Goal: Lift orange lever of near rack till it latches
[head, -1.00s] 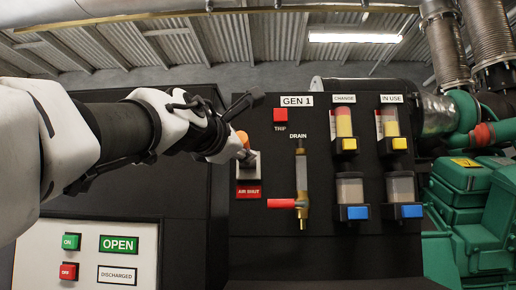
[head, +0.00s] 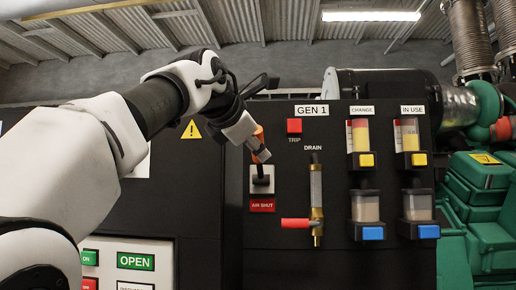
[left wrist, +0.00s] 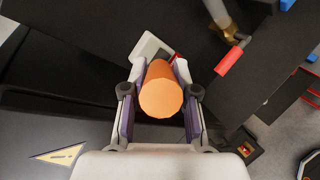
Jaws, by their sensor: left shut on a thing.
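The orange lever (head: 258,133) sits on a pale plate (head: 262,186) above the red AIR SHUT label (head: 262,205), on the black GEN 1 panel. Its handle points upward from the plate. My left gripper (head: 255,146) comes in from the upper left and is shut on the lever. In the left wrist view the round orange handle (left wrist: 160,98) lies between both fingers of my left gripper (left wrist: 160,90), its end facing the camera. The fingers hide part of the lever in the head view. Whether it is latched cannot be told. My right gripper is not in view.
Right of the lever are the red TRIP button (head: 294,125) and the drain valve (head: 316,195) with its red handle (head: 295,223). Several filter bowls with yellow or blue bases stand farther right. A switch panel (head: 135,247) is at lower left. Green machinery (head: 485,200) stands at right.

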